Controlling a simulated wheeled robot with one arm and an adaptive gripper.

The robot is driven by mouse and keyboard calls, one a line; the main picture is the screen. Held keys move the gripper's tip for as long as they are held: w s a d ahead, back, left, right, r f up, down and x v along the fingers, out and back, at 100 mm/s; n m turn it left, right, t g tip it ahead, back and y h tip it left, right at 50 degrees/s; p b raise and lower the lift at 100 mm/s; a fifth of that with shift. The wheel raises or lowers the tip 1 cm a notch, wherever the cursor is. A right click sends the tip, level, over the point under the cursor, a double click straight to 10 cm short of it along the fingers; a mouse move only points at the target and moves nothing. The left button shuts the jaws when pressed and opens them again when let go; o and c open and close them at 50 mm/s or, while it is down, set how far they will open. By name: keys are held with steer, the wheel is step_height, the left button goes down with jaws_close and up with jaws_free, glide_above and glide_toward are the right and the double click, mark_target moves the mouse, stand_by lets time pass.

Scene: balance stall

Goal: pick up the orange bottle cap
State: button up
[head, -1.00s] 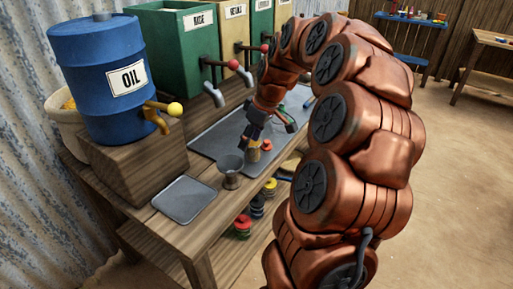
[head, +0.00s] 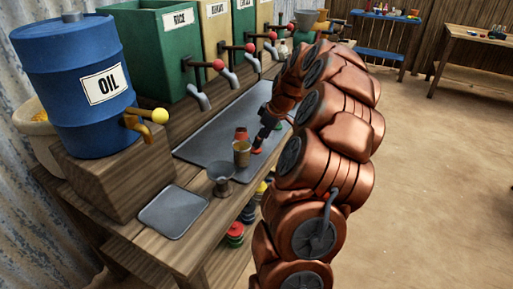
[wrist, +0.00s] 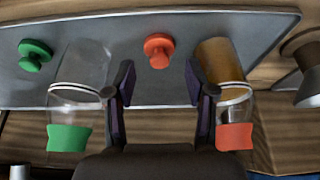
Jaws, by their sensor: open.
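The orange bottle cap (wrist: 158,50) sits on the grey tray (wrist: 120,97), ahead of my gripper in the wrist view. In the head view it is the small orange spot (head: 257,151) by the fingers. My gripper (wrist: 160,92) is open, with one dark finger on each side and nothing between the tips. The cap lies beyond the fingertips, roughly centred between them. In the head view my gripper (head: 265,134) is low over the tray, partly hidden by my arm.
An amber container with an orange band (wrist: 232,97) stands close by the right finger. A clear one with a green band (wrist: 72,115) is left. A green cap (wrist: 35,53) lies far left. A metal funnel (head: 221,178) and taps (head: 200,97) are nearby.

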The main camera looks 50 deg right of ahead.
steer(key=x, duration=0.4)
steer(key=shift+s+d+p, duration=0.1)
steer(key=shift+p, duration=0.2)
steer(key=c, duration=0.5)
